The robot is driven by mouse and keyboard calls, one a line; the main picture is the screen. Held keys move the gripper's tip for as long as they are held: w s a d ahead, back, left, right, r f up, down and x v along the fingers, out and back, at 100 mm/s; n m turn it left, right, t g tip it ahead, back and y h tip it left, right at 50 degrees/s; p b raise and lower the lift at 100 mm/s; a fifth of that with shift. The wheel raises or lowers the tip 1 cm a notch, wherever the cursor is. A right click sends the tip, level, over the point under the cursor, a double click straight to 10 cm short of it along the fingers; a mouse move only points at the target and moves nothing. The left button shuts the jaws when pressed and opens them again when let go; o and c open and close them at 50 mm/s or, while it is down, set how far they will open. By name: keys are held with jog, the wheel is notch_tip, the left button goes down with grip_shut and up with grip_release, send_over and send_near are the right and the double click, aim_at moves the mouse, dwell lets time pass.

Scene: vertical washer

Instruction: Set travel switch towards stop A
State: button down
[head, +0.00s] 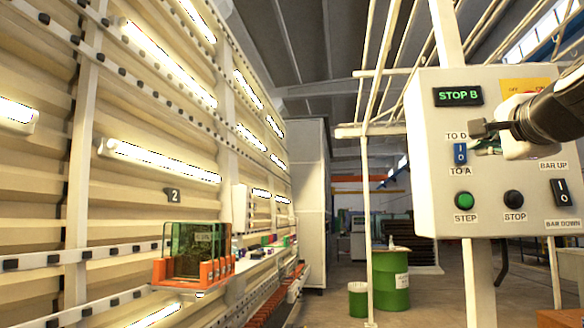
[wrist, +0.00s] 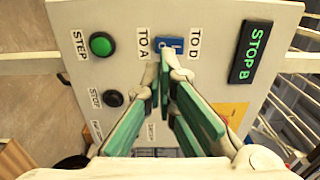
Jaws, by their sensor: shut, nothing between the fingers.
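The travel switch (head: 460,154) is a small blue rocker on the grey control box (head: 430,130), with TO D printed above it and TO A below. In the wrist view the switch (wrist: 170,46) lies between the TO A and TO D labels, just beyond the fingertips. My gripper (wrist: 166,74) is shut and empty, with green pads on its fingers. In the head view my gripper (head: 484,140) reaches in from the right, by the upper right of the switch. I cannot tell whether the tips touch it. The display (head: 458,96) reads STOP B in green.
A green STEP button (head: 463,200), a black STOP button (head: 513,199) and a black bar switch (head: 562,192) share the box face. White posts and rails surround the box. A glass piece (head: 195,252) stands in an orange holder on the left. Green drums (head: 388,282) stand behind.

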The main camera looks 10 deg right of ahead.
jog(key=v, duration=0.2)
jog(key=f+v, duration=0.1)
jog(key=v, duration=0.2)
dwell(0.5)
